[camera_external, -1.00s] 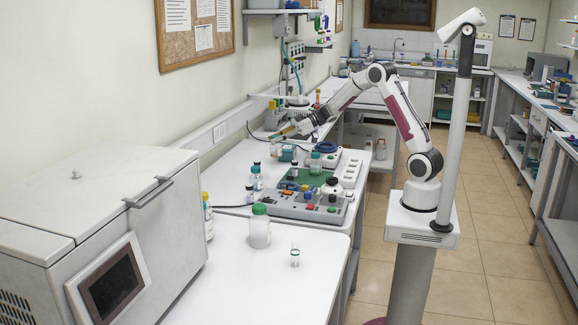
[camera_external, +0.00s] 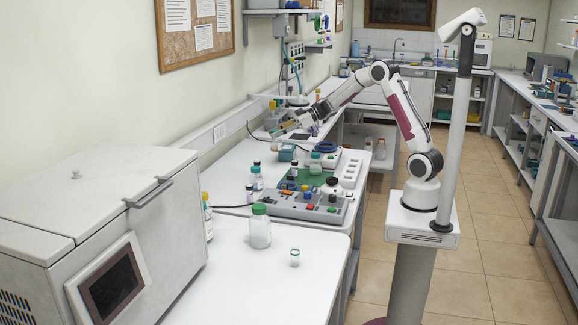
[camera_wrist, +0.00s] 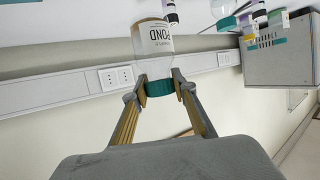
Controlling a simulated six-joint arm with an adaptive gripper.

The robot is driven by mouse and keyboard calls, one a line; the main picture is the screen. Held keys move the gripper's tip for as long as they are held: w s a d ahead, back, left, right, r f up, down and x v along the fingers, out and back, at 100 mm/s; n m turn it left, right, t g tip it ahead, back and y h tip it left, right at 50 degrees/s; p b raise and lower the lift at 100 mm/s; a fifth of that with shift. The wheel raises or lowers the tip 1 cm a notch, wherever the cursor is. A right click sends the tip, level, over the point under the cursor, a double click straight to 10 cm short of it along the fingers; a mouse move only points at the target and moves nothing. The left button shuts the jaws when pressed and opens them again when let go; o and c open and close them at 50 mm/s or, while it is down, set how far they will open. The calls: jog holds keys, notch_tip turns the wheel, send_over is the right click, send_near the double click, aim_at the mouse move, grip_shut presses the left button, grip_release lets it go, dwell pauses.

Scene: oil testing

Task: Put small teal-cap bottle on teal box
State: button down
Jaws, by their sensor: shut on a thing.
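My gripper (camera_wrist: 157,92) is shut on a small teal-cap bottle (camera_wrist: 155,62), with a fingertip on each side of the teal cap. The bottle is clear with a white label and appears upside down in the wrist view, cap towards me. In the external view my gripper (camera_external: 280,131) is over the bench near the wall; the bottle is too small to make out there. A small teal box (camera_external: 287,153) stands on the bench just below and slightly right of my gripper, apart from it.
A grey tray (camera_external: 290,208) with a green board and several small items lies nearer the camera. Bottles stand left of it. A green-cap jar (camera_external: 260,230) and a small container (camera_external: 295,258) stand on the front table, otherwise largely clear. A wall socket strip (camera_wrist: 118,77) runs behind.

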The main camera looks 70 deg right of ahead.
jog(key=shift+d, duration=0.45)
jog(key=d+r+m+t+h, duration=0.1)
jog(key=d+r+m+h, duration=0.1)
jog(key=d, duration=0.6)
jog(key=d+r+m+h, duration=0.2)
jog(key=d+r, duration=0.2)
jog(key=d, duration=0.4)
jog(key=shift+d+r+t, duration=0.2)
jog(key=shift+d+t, duration=0.2)
notch_tip(320, 180, down, 6)
jog(key=shift+f, duration=0.15)
jog(key=shift+f, duration=1.9)
jog(key=shift+f, duration=0.1)
jog(key=c, duration=1.6)
grip_release()
jog(key=shift+c, duration=0.2)
